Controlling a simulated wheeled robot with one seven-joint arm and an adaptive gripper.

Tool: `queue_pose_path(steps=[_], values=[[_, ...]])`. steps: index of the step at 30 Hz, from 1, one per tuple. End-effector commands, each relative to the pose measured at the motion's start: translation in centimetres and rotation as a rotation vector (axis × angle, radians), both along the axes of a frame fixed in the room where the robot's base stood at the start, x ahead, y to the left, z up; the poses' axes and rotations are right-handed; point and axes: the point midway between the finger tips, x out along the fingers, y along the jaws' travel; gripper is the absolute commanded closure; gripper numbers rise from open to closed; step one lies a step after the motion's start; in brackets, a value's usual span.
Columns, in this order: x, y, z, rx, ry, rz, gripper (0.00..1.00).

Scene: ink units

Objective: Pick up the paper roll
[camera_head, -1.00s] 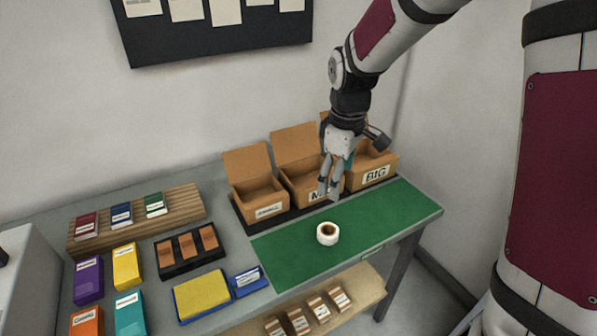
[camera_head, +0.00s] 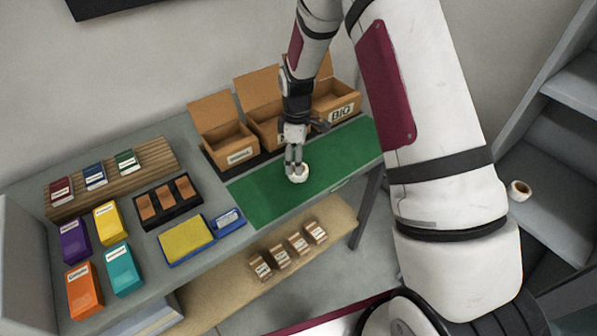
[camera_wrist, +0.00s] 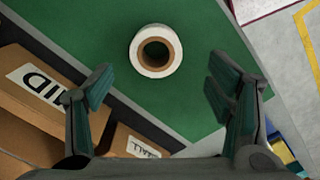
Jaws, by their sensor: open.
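The paper roll (camera_head: 300,175) is white and stands on end on the green mat (camera_head: 262,195). In the wrist view the roll (camera_wrist: 136,52) shows a brown inner core and lies beyond the fingertips, near the middle of the gap between them. My gripper (camera_head: 293,168) is open and empty just above the roll, and it partly covers the roll in the head view. In the wrist view the two fingers of my gripper (camera_wrist: 160,88) are spread wide, left and right, apart from the roll.
Open cardboard boxes (camera_head: 227,146) stand behind the mat. Ink boxes, a yellow pad (camera_head: 186,240) and a black tray (camera_head: 166,219) lie to the left. Another roll (camera_head: 519,191) rests on grey shelving at the right. Small packs (camera_head: 280,256) sit on the lower shelf.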

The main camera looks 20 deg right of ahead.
Motion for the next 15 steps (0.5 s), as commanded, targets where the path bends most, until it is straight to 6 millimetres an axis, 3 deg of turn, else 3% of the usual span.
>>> queue_pose_path(steps=[5,15], values=[[0.0,0.0,-0.9,0.0,0.0,-0.001,0.26],[0.5,0.1,-4.9,0.0,0.001,0.0,0.26]])
